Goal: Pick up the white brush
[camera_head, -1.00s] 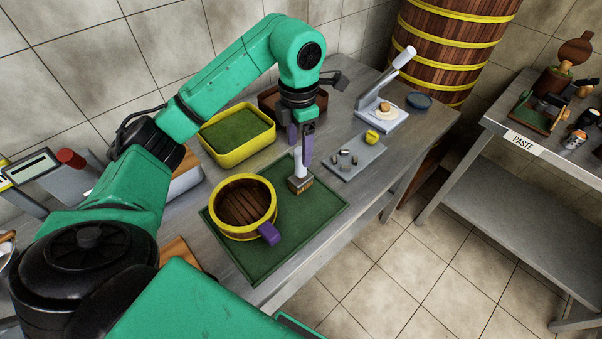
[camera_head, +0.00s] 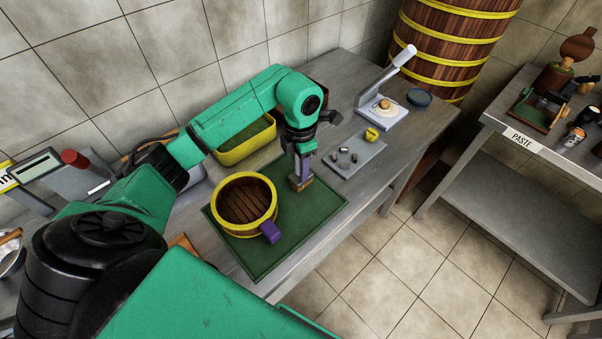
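The white brush (camera_head: 301,185) stands upright on the green mat (camera_head: 262,262), to the right of the wooden steamer ring. Its brown bristle block shows at the bottom; its white handle is mostly hidden by my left gripper. My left gripper (camera_head: 302,172) points down over the brush, with its purple fingers low around the handle, just above the block. Whether the fingers are closed on the handle cannot be seen. My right gripper is not in view.
A round wooden steamer ring (camera_head: 247,232) with yellow bands and a purple handle stands close left of the brush. A yellow bin (camera_head: 246,152) is behind. A grey plate (camera_head: 352,158) with small pieces and a press (camera_head: 384,114) stand to the right. The mat's front part is clear.

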